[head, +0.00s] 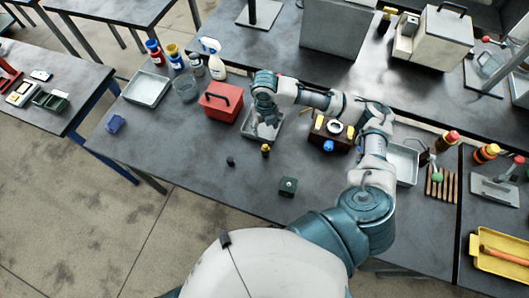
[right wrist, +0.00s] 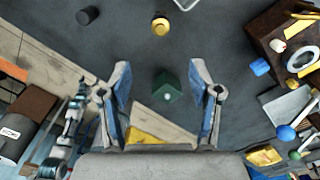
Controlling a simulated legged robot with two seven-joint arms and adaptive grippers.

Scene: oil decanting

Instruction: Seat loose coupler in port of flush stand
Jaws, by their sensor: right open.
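A small dark green block (head: 288,186) with a light spot on top stands near the table's front edge. A short black cylinder (head: 230,161) and a small yellow-topped piece (head: 265,150) stand behind it to the left. I cannot tell for sure which is the coupler or the flush stand. My right gripper (head: 264,130) hangs over the table behind the yellow-topped piece. In the right wrist view the gripper (right wrist: 161,75) is open and empty, with the green block (right wrist: 167,87) showing between its fingers, apart from them. The yellow-topped piece (right wrist: 160,26) and black cylinder (right wrist: 88,15) show beyond.
A red toolbox (head: 220,103) stands left of the gripper, and a grey tray (head: 277,122) lies behind it. A brown wooden box (head: 331,134) with a blue piece stands to the right. Bottles and a spray bottle (head: 216,62) stand back left.

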